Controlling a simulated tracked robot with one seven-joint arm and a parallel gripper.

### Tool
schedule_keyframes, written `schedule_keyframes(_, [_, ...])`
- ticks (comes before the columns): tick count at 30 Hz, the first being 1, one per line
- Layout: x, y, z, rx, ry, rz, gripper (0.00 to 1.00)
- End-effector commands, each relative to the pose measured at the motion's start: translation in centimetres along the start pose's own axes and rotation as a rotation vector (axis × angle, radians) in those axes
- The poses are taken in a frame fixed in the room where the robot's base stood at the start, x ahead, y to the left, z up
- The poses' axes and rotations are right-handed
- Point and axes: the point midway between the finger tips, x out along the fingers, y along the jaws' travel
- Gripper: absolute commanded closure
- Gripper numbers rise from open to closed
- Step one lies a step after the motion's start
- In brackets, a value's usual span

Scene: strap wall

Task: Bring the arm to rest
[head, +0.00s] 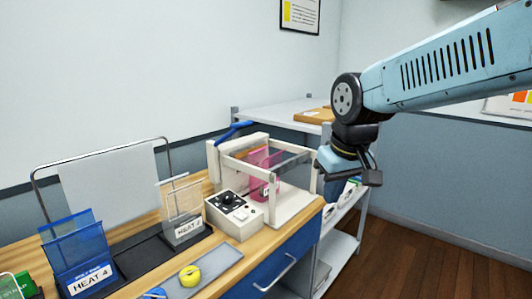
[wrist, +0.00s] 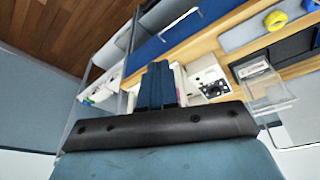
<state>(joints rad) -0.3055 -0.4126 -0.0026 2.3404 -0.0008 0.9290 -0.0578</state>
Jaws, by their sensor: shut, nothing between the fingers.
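My arm reaches in from the upper right in the head view, with its light blue link above the floor. My gripper (head: 368,176) hangs at its end, in the air to the right of the white-framed machine (head: 272,205) on the bench. In the wrist view the fingers of my gripper (wrist: 158,75) are dark blue, side by side and closed, with nothing seen between them. It appears apart from the bench and shelf, though in the head view it overlaps the shelf unit behind it.
The wooden bench (head: 308,213) holds a control box (head: 232,214), a blue HEAT 4 holder (head: 80,262), a clear holder (head: 183,211) and a yellow roll (head: 190,275). A grey shelf unit (head: 343,249) stands beyond it. The wooden floor (head: 430,262) at right is clear.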

Motion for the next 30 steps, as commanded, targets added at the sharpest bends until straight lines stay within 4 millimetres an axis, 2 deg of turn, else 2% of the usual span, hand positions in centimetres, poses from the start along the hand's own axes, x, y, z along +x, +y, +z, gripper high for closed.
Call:
schedule_keyframes(1, [-0.8, 1.1, 1.1, 0.041, 0.025, 0.012, 1.00])
schedule_keyframes(6, [-2.6, 3.9, 4.7, 0.165, 0.098, 0.053, 1.00])
schedule_keyframes(13, [-4.0, 6.0, 8.8, 0.295, 0.175, 0.103, 1.00])
schedule_keyframes(19, [-4.3, 6.3, 10.1, 0.338, 0.201, 0.121, 1.00])
schedule_keyframes(30, [-4.3, 6.2, 10.0, 0.325, 0.199, 0.121, 1.00])
